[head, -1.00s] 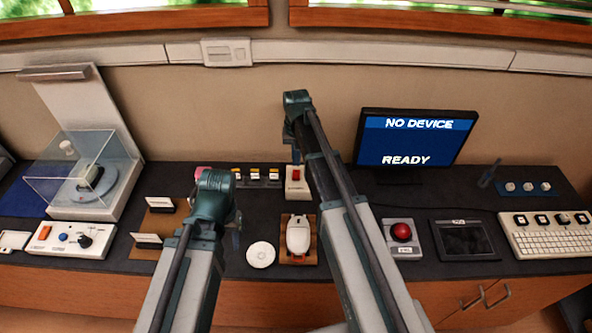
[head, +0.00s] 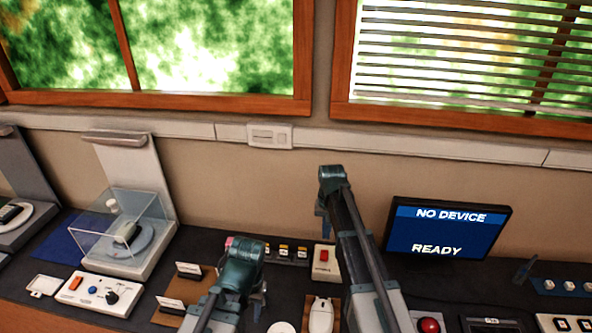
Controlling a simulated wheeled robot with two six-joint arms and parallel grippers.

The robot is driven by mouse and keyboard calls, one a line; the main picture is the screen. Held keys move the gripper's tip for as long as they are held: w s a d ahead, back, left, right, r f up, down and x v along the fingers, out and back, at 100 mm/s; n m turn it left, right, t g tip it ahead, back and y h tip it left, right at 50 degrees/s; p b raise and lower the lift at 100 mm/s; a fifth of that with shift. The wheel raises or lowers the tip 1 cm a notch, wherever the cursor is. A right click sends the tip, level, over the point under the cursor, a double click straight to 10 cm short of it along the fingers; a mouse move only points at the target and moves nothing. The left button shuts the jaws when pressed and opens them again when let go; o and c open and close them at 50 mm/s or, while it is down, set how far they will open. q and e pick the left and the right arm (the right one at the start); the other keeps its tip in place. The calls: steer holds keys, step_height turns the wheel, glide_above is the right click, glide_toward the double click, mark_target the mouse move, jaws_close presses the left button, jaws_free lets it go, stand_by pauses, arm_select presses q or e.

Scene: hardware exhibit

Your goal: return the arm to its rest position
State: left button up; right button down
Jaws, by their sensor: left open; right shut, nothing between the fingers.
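My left arm comes up from the bottom edge. Its gripper (head: 260,303) hangs at the arm's end over the dark counter, beside the white mouse-like item (head: 321,314); it looks open and empty, its fingers partly hidden by the arm. My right arm rises from the bottom centre, reaching higher in the picture. Its gripper (head: 321,212) hangs near the wall side, left of the monitor (head: 449,229); it is shut with nothing held, and is mostly hidden by the arm.
A clear-covered device (head: 119,222) stands at left on the counter, behind a control panel (head: 99,293). A red-switch box (head: 324,262) stands between the arms. A red button (head: 428,326) is at the lower right. The windows above are clear of the arms.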

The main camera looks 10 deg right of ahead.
steer(key=s+a+n, duration=0.2)
steer(key=s+a, duration=0.2)
steer(key=s, duration=0.4)
steer(key=s+a+n, duration=0.2)
steer(key=s+a, duration=0.3)
steer(key=s, duration=0.3)
steer(key=s+a+n+h, duration=0.1)
steer(key=s+a+n, duration=0.2)
steer(key=s, duration=0.5)
steer(key=shift+a, duration=0.65)
